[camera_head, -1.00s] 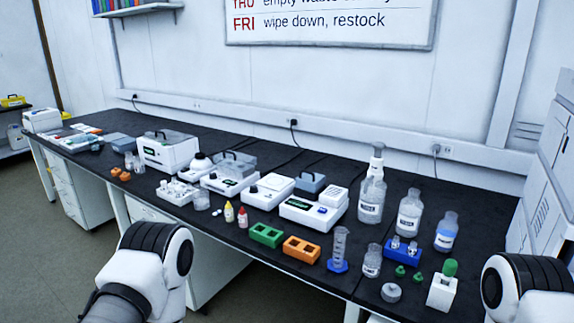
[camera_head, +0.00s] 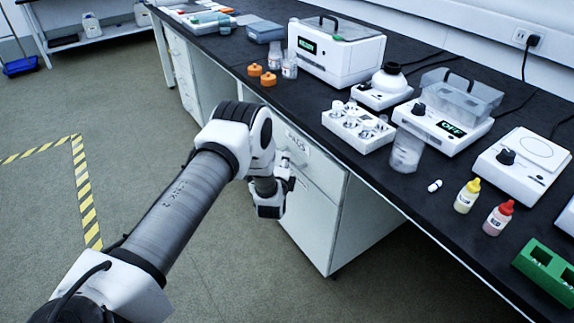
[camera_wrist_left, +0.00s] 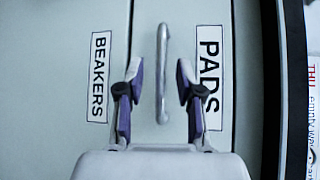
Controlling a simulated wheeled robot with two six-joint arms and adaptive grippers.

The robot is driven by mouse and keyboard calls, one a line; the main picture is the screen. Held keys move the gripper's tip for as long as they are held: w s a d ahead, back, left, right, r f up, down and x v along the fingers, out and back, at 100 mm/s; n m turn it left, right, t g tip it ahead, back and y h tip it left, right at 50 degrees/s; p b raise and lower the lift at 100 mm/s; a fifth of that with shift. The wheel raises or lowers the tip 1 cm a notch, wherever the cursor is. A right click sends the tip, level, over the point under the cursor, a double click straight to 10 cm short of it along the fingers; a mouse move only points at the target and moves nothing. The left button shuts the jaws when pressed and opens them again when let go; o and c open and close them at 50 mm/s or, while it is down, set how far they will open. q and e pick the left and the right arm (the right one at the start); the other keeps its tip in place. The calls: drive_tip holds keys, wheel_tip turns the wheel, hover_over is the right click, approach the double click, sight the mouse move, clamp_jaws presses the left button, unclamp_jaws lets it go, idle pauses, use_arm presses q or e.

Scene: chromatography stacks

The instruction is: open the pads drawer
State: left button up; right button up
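The pads drawer (camera_wrist_left: 218,140) fills the middle right of the left wrist view, its front turned sideways, with a PADS label (camera_wrist_left: 208,85). Its front looks flush with the one beside it. Its metal bar handle (camera_wrist_left: 162,50) stands between the two fingers of my left gripper (camera_wrist_left: 159,88). The fingers are apart, one on each side of the bar, with gaps showing. My right gripper is not in view.
A BEAKERS drawer (camera_wrist_left: 95,140) adjoins the pads drawer. Above, the black benchtop (camera_head: 415,195) overhangs the cabinet and carries a white vial tray (camera_head: 358,135), a clear beaker (camera_head: 406,152) and several instruments. The floor (camera_head: 235,285) in front of the cabinet is clear.

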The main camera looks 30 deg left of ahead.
use_arm(q)
drive_tip(key=x, duration=0.2)
drive_tip(key=shift+w+a, duration=0.1)
drive_tip(key=shift+w, duration=0.15)
clamp_jaws()
drive_tip(key=shift+s, duration=0.2)
